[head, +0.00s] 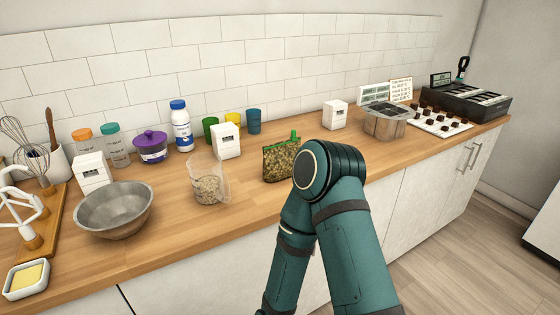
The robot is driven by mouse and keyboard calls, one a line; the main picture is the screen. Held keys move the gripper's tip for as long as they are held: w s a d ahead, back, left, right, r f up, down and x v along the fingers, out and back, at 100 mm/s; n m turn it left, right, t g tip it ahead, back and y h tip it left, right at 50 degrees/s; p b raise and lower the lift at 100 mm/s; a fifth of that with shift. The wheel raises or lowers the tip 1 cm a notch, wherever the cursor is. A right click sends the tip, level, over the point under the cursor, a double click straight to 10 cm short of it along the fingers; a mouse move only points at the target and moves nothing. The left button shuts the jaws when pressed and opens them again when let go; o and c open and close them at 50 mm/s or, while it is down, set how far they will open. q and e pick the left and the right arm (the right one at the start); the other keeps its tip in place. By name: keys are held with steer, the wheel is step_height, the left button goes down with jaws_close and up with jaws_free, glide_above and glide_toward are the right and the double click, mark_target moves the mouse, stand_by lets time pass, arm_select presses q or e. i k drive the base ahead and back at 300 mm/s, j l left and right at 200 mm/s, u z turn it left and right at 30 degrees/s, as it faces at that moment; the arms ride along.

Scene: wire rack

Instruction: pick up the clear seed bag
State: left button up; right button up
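A see-through bag of brown and green seeds (280,162) stands upright on the wooden counter, with a green strip or clip along its top. Its right edge is close to my arm in the picture; I cannot tell whether they touch. A clear container with pale grains (207,189) stands to its left, nearer the counter's front. One of my arms rises from the bottom, its bent joint in front of the counter. Its gripper is hidden or out of frame. The other arm and gripper do not show.
A metal bowl (115,210) and a butter dish (27,279) are at the left. White boxes, cups, jars and a bottle (180,127) line the back. A metal pot (385,122) and a tray of dark pieces (440,122) stand right. Bare counter lies around the bag.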

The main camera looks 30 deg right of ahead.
mark_target(282, 159)
steer(key=l+u, duration=0.15)
steer(key=l, duration=0.3)
steer(key=k+l+u, duration=0.15)
steer(key=l, duration=0.3)
steer(key=l+u, duration=0.15)
steer(key=l, duration=0.3)
steer(key=k+l+u, duration=0.15)
steer(key=l, duration=0.3)
steer(key=l+u, duration=0.15)
steer(key=l, duration=0.3)
steer(key=k, duration=0.05)
